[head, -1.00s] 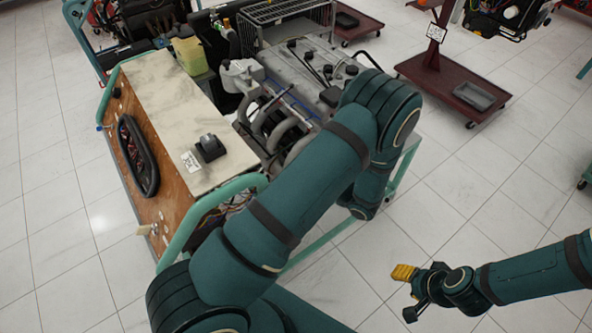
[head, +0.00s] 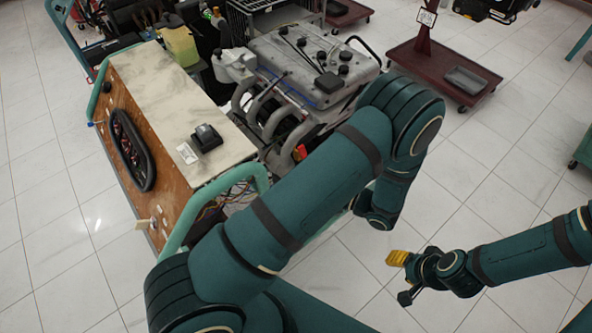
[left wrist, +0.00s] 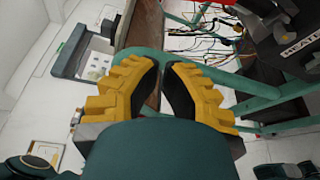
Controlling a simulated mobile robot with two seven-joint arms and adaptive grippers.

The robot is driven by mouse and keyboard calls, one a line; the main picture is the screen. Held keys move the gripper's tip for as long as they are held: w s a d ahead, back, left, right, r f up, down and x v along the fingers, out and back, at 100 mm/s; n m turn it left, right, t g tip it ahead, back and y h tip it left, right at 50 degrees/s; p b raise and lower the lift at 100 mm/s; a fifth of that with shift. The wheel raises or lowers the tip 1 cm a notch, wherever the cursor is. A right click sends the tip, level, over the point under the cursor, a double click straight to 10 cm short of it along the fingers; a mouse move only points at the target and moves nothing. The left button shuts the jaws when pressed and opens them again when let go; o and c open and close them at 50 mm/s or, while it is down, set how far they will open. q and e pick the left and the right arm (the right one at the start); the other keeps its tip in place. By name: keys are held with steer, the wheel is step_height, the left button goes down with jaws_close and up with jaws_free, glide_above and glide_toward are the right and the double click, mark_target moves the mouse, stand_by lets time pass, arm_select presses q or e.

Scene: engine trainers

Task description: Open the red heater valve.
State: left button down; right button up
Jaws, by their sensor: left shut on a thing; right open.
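A small red part (head: 300,152) shows on the engine's near side in the head view, beside my left arm; I cannot tell for sure that it is the heater valve. In the left wrist view a label reading HEATER (left wrist: 301,45) sits at the right edge. The yellow fingers of my left gripper (left wrist: 160,78) are nearly together, in front of a teal tube (left wrist: 252,101). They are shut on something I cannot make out. In the head view my own arm hides this gripper. My right gripper (head: 398,258) is open and empty above the floor.
The engine (head: 315,65) stands beside a bench with a pale top (head: 165,95), which carries a small black block (head: 206,138). A teal rail (head: 185,225) bounds the near end. A dark red stand (head: 440,65) is behind. The right-hand floor is largely clear.

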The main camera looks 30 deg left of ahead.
arm_select(q)
steer(key=shift+s+d+r, duration=0.15)
steer(key=shift+d, duration=0.9)
arm_select(e)
steer(key=shift+s+a, duration=0.1)
steer(key=shift+a, duration=0.1)
